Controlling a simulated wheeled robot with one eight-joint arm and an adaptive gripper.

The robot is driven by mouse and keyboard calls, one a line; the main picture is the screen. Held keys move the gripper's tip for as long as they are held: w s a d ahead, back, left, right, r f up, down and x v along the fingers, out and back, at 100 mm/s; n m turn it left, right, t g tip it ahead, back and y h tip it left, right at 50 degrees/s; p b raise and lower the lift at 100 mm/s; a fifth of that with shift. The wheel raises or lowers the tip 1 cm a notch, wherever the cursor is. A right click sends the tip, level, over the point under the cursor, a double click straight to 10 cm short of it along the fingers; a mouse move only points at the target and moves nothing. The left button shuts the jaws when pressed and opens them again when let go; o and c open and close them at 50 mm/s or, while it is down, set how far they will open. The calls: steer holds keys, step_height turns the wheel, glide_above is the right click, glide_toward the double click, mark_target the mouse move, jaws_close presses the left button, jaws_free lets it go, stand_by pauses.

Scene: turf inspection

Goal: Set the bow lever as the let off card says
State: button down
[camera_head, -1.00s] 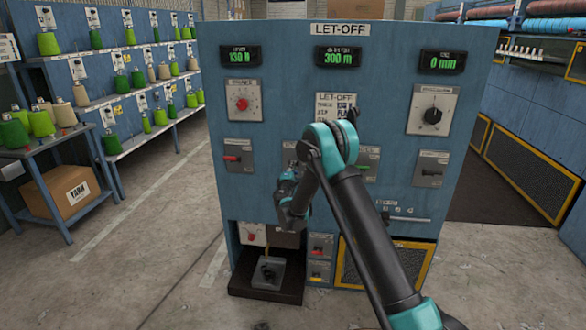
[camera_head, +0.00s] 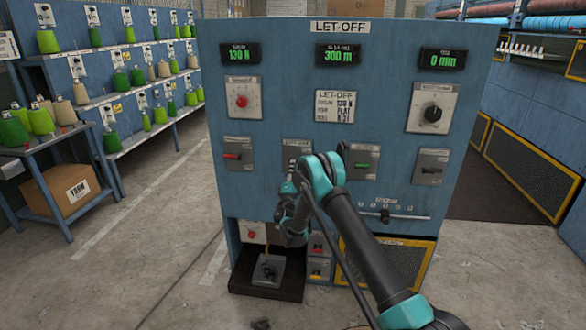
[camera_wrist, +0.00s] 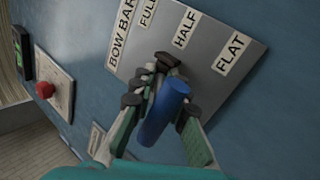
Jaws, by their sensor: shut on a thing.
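In the wrist view, the blue lever (camera_wrist: 163,112) stands out from a grey plate (camera_wrist: 205,28) labelled BOW BAR, FULL, HALF and FLAT. My gripper (camera_wrist: 163,88) is shut on the lever, one finger on each side. The lever and fingers are below the FULL and HALF labels, apart from FLAT; the exact setting is unclear. In the head view, the let-off card (camera_head: 335,106) is unobstructed; its small lines seem to read 130 N and FLAT. The bow plate (camera_head: 297,147) shows only its top there, and my arm hides the lever.
The blue let-off cabinet (camera_head: 280,75) also carries a red knob (camera_head: 241,102), a black knob (camera_head: 433,113), a green-handled switch (camera_head: 362,166) and a slider (camera_head: 385,216). A block on a dark base (camera_head: 268,270) stands low at front left.

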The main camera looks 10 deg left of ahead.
steer(key=shift+f, duration=0.1)
steer(key=c, duration=1.6)
jaws_free()
steer(key=shift+s, duration=0.1)
steer(key=v, duration=0.7)
steer(key=shift+s, duration=0.15)
steer(key=shift+f, duration=0.15)
